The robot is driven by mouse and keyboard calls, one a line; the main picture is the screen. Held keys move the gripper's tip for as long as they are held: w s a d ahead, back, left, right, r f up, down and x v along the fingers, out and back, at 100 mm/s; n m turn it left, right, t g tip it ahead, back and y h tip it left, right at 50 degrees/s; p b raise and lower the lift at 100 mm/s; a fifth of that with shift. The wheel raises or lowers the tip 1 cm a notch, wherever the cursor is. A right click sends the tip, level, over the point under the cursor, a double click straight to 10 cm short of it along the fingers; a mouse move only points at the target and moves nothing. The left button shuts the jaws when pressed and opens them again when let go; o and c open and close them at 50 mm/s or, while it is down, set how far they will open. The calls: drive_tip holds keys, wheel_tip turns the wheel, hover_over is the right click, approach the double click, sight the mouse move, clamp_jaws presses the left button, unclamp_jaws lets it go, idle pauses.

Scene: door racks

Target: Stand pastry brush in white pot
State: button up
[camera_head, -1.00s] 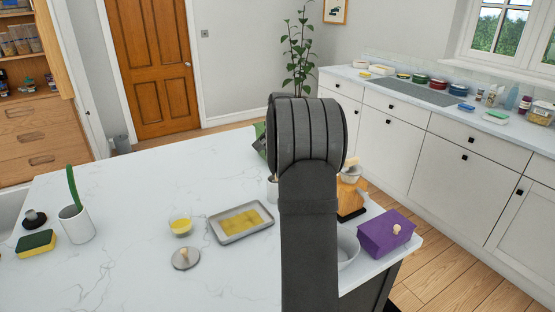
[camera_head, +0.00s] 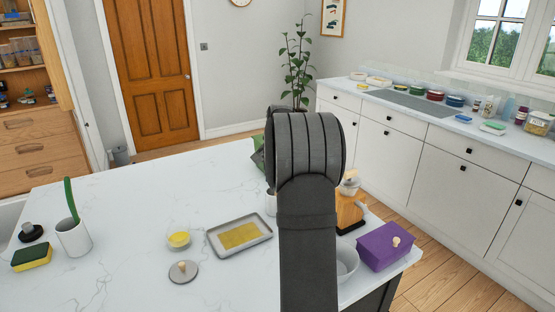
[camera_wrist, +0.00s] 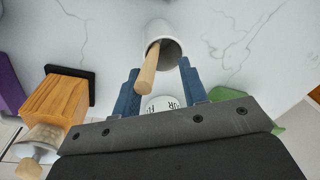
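In the wrist view, a white pot (camera_wrist: 158,32) has a wooden handle (camera_wrist: 149,68) sticking out of its mouth, tilted; what is on its lower end is hidden inside. My gripper (camera_wrist: 159,68) has its two blue fingers apart, with the handle's end between them, nearer the left finger. I see no clear grip on it. In the head view my arm hides the gripper, and only a sliver of this pot (camera_head: 271,203) shows beside the arm. Another white pot (camera_head: 74,240) at the left holds a green-handled utensil (camera_head: 71,200); its lower end is hidden.
A wooden grinder (camera_head: 350,208), a purple box (camera_head: 385,246) and a bowl (camera_head: 347,266) stand right of my arm. A tray (camera_head: 240,236), yellow bowl (camera_head: 179,240), grey lid (camera_head: 183,272) and sponge (camera_head: 32,257) lie left.

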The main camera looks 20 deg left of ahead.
wheel_tip(320, 180, up, 17)
drive_tip(key=s+d, duration=0.1)
drive_tip(key=shift+s+d+f, duration=0.2)
drive_tip(key=shift+d, duration=0.05)
drive_tip(key=shift+f, duration=0.1)
drive_tip(key=f, duration=0.5)
drive_tip(key=w+a+f, duration=0.1)
drive_tip(key=f, duration=1.1)
drive_tip(key=shift+w+a+f, duration=0.15)
drive_tip(key=shift+w+a, duration=0.05)
drive_tip(key=shift+a, duration=0.05)
drive_tip(key=shift+r, duration=0.4)
drive_tip(key=shift+f, duration=0.1)
